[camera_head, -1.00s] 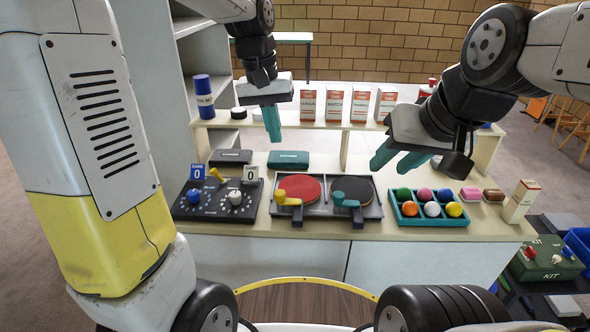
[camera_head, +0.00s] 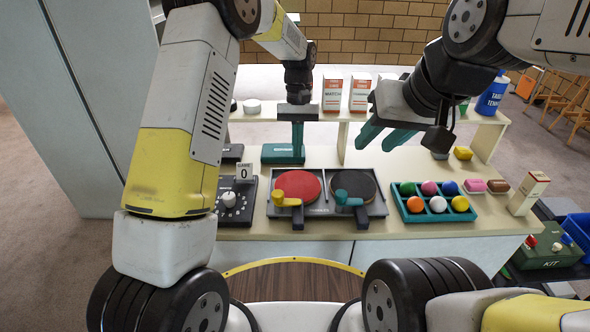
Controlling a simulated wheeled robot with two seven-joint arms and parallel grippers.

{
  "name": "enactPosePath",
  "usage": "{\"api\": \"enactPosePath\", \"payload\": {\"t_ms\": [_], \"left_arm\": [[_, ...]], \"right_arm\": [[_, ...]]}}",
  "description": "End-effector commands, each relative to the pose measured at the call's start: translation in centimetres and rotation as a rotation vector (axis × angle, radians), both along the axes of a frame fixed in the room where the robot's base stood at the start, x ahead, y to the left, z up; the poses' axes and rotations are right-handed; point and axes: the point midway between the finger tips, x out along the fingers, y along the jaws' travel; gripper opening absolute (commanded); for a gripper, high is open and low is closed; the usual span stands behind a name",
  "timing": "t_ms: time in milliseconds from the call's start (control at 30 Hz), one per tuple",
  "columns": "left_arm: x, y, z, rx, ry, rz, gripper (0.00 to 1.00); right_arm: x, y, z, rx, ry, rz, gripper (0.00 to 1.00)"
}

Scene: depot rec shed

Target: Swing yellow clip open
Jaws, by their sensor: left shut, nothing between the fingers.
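The yellow clip (camera_head: 286,200) lies across the lower part of the red paddle (camera_head: 298,183) in a grey tray (camera_head: 321,209). A teal clip (camera_head: 347,198) sits on the black paddle (camera_head: 359,183) beside it. My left gripper (camera_head: 297,158) points down, with its teal fingers together and empty, behind the red paddle and in front of or over a teal case (camera_head: 275,154). It is apart from the yellow clip. My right gripper (camera_head: 383,138) is open, with its teal fingers apart, above the counter behind and right of the black paddle.
A teal tray of coloured balls (camera_head: 434,217) sits to the right. A black dial panel (camera_head: 232,203) is at the left, partly hidden by my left arm. Boxes (camera_head: 332,94) stand on the raised shelf behind. Bare counter lies behind the black paddle.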

Motion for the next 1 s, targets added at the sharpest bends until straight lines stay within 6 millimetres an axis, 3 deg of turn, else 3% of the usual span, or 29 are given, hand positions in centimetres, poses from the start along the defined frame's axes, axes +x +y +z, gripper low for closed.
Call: {"api": "enactPosePath", "payload": {"t_ms": [167,333,733,1000], "left_arm": [[-0.1,0.0,-0.1,0.0,0.0,0.0,0.0],[-0.5,0.1,-1.7,0.0,0.003,0.0,0.0],[-2.5,0.2,-9.7,0.0,0.003,0.001,0.0],[-5.9,0.4,-9.7,0.0,0.0,-0.001,0.0]], "right_arm": [[0.0,0.0,0.0,0.0,0.0,0.0,0.36],[0.0,0.0,0.0,0.0,0.0,0.0,0.36],[0.0,0.0,0.0,0.0,0.0,0.0,0.36],[0.0,0.0,0.0,0.0,0.0,0.0,0.36]]}}
